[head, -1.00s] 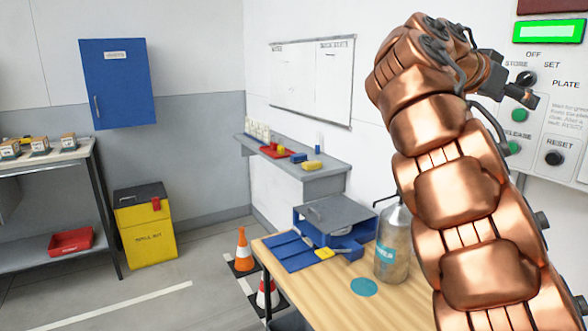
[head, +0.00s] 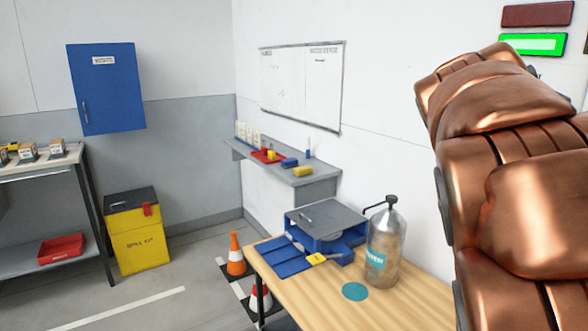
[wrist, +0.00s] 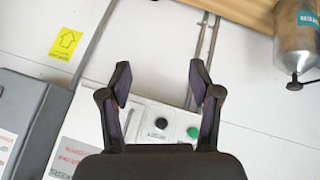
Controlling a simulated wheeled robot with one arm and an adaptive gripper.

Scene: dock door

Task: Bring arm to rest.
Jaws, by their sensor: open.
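My gripper (wrist: 160,82) shows in the wrist view with its two fingers spread apart and nothing between them. Beyond the fingers are a white wall and a control box (wrist: 150,118) with a black knob and a green button. In the head view my copper-coloured arm fills the right side, raised over the right of the wooden table; my gripper is hidden there.
A wooden table (head: 393,312) holds a blue case (head: 325,225) and a metal bottle (head: 385,248). A wall shelf (head: 315,183) is behind. A yellow spill kit bin (head: 138,235) and a traffic cone (head: 235,256) stand on the floor. A lit green panel (head: 532,45) is upper right.

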